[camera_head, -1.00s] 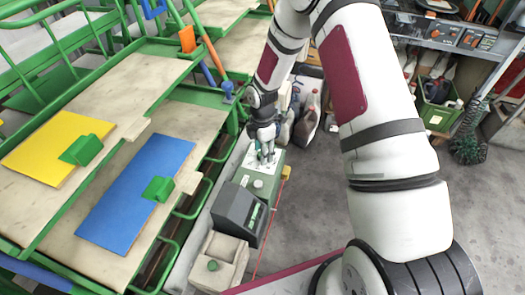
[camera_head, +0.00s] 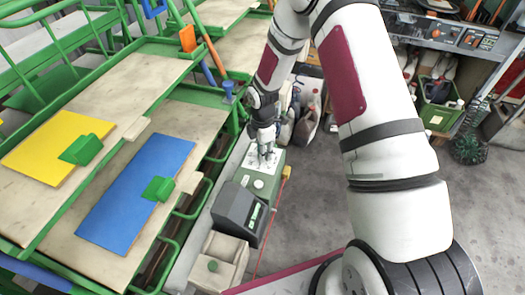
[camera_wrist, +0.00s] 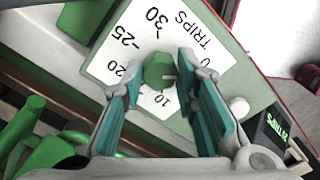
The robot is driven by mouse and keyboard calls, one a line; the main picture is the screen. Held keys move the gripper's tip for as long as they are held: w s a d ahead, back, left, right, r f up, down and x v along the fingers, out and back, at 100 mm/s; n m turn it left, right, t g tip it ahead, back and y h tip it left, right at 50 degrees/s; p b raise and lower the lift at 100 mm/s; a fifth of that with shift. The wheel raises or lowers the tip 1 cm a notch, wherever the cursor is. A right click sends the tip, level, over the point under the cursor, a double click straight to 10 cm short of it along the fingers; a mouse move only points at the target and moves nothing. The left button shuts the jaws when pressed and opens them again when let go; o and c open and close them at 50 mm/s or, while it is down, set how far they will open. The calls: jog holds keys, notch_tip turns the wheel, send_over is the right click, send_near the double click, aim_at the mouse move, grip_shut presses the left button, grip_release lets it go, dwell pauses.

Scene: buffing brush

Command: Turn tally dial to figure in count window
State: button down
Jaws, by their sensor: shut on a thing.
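The tally dial is a green knob (camera_wrist: 158,71) on a white scale plate (camera_wrist: 116,62) marked TRIPS, with 0, 10, 20, 25 and 30 readable. A pale mark on the knob points right in the wrist view, toward the part of the scale behind the right finger. My gripper (camera_wrist: 160,68) is shut on the knob, one finger on each side; it also shows over the plate in the head view (camera_head: 265,158). The count window (camera_wrist: 276,134) is a dark display with green TRIPS lettering at lower right; its figure is partly cut off and unclear.
A pale button (camera_wrist: 239,107) stands on the green panel near the right finger. In the head view, a dark grey box (camera_head: 238,212) sits in front of the panel. A green rack (camera_head: 205,165) with boards runs along the left. Grey floor (camera_head: 310,220) is open to the right.

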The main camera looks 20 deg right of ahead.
jog(key=m+b, duration=0.1)
jog(key=m, duration=0.8)
jog(key=shift+b, duration=0.4)
jog(key=m, duration=0.5)
jog(key=shift+b, duration=0.35)
jog(key=m, duration=0.4)
jog(key=shift+m+b, duration=0.3)
jog(key=m, duration=0.4)
jog(key=shift+b, duration=0.3)
jog(key=m, duration=0.4)
jog(key=shift+a, duration=0.1)
jog(key=m, duration=0.4)
jog(key=shift+m+b, duration=0.3)
jog(key=shift+m, duration=1.8)
